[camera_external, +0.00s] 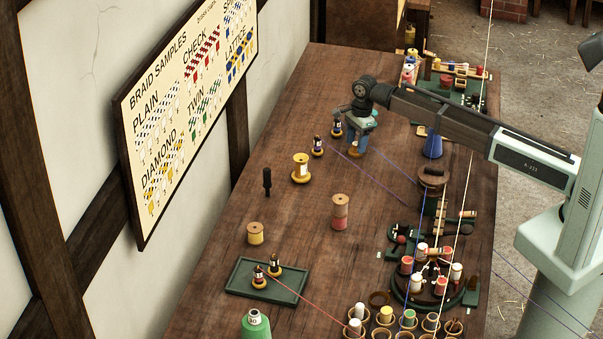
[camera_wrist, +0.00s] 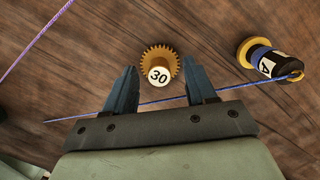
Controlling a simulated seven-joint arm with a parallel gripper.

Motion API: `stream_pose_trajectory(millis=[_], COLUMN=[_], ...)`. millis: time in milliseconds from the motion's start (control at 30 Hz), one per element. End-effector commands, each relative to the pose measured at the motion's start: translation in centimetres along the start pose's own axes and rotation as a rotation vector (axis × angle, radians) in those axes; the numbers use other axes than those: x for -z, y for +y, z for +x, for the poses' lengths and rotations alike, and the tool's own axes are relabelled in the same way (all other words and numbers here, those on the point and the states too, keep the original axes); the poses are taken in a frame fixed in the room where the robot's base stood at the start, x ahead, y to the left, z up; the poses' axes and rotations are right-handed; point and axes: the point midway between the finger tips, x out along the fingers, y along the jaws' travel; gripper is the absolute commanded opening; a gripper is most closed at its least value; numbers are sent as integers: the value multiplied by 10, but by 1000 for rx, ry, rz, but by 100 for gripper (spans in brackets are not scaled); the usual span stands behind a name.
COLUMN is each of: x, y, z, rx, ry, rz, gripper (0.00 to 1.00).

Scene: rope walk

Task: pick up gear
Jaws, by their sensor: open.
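The gear (camera_wrist: 160,66) is a small brass-coloured toothed wheel with a white cap marked 30. In the wrist view it lies on the wooden table just beyond the fingertips, roughly centred between them. My gripper (camera_wrist: 160,84) is open, its two blue fingers apart with nothing held between them. In the external view my gripper (camera_external: 357,151) points down low over the far middle of the table. The gear cannot be made out clearly there, as the fingers cover that spot.
A purple thread (camera_wrist: 38,40) runs at upper left.

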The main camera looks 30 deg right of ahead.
Motion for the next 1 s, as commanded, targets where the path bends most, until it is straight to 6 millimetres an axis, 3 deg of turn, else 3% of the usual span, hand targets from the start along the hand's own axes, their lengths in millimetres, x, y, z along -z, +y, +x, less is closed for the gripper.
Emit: stream_pose_trajectory(millis=[100,333,900,1000], x=[0,0,0,1], y=[1,1,1,1], z=[12,13,14,14], rx=[1,2,1,1], ry=[0,0,1,1], rz=[-1,-1,-1,-1], gripper=[56,56,2,0])
